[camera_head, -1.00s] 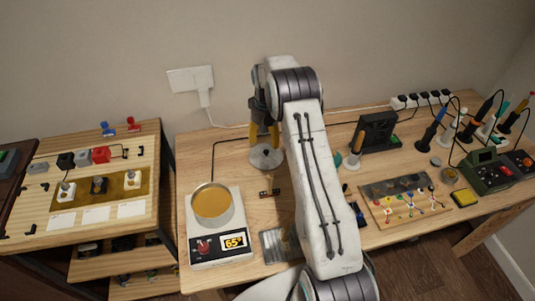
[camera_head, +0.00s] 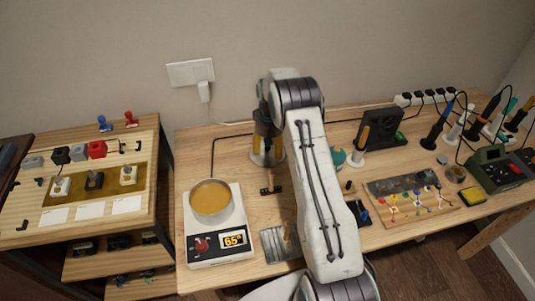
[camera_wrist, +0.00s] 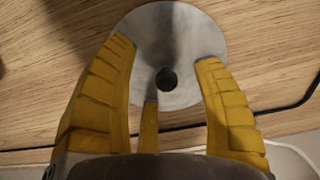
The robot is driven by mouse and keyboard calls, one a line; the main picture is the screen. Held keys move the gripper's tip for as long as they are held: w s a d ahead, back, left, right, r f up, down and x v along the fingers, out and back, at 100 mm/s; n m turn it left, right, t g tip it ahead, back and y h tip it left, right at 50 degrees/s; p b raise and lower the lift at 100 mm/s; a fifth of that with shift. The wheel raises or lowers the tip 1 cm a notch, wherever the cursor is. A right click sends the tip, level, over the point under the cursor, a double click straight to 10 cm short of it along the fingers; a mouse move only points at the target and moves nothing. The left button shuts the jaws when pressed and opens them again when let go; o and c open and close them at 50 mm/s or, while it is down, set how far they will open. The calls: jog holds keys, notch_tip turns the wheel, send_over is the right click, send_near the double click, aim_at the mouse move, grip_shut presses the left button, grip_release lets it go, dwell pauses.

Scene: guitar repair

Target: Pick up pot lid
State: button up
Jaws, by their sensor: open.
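The pot lid (camera_wrist: 178,38) is a round, shiny metal disc with a dark knob (camera_wrist: 167,79) at its middle. It lies flat on the wooden table. My gripper (camera_wrist: 166,50) has yellow fingers, open and spread to either side of the knob, over the lid in the wrist view. I cannot tell how far the fingertips are above the lid. In the head view my gripper (camera_head: 266,158) points down at the back of the table, and the lid (camera_head: 262,162) shows partly behind the fingers.
A pot (camera_head: 211,200) of amber contents sits on a white heater (camera_head: 220,252) reading 65, front left. A black cable (camera_wrist: 200,125) runs on the table close to the lid. A small dark connector (camera_head: 270,190) lies in front. Tools crowd the right side.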

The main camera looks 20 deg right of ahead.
grip_shut()
dwell(0.5)
